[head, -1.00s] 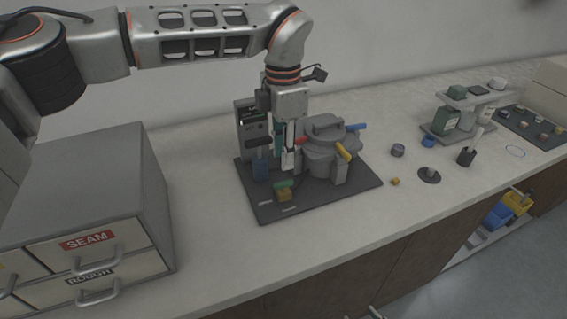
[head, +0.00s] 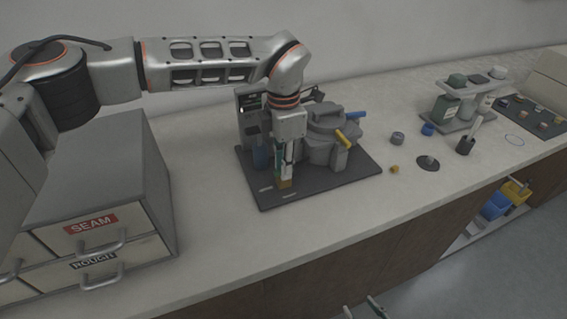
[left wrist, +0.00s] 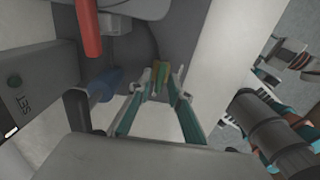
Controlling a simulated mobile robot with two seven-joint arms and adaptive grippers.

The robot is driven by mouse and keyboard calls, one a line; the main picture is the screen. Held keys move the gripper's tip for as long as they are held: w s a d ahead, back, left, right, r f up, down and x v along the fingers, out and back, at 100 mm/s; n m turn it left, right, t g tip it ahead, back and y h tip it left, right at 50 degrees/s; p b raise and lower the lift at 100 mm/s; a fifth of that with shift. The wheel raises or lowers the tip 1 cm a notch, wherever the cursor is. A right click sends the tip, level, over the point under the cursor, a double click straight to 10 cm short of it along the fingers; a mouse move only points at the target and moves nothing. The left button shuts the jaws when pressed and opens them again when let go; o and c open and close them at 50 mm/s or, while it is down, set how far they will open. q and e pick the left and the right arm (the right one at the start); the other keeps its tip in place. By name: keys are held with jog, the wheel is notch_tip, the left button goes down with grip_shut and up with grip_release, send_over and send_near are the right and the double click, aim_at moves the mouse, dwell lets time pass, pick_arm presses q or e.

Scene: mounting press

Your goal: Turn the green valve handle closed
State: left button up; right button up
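The valve's green handle is hidden behind my left gripper in the head view, where only its small brass body (head: 285,184) shows at the press's dark base plate. In the left wrist view the green handle and brass (left wrist: 160,76) lie between the fingertips. My left gripper (head: 284,177) points down over the valve; in the left wrist view its fingers (left wrist: 162,82) stand apart on either side of the handle. I cannot tell whether they touch it. My right gripper (head: 362,311) shows only as two separated fingertips at the bottom edge.
The grey mounting press (head: 324,130) with yellow and blue handles stands just right of my left gripper. A red handle (left wrist: 88,27) and a dark lever over a blue body (left wrist: 106,84) are close by. The drawer cabinet (head: 95,190) stands left. Counter in front is clear.

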pick_arm(q)
grip_shut()
jog(key=shift+r+m+p, duration=0.1)
jog(key=shift+m+p, duration=0.45)
jog(key=shift+m, duration=0.55)
jog(key=m+p, duration=0.2)
jog(key=m, duration=0.5)
jog(key=m+p, duration=0.2)
jog(key=m, duration=0.2)
jog(key=shift+m, duration=0.3)
jog(key=shift+m+p, duration=0.5)
jog(key=shift+m, duration=1.4)
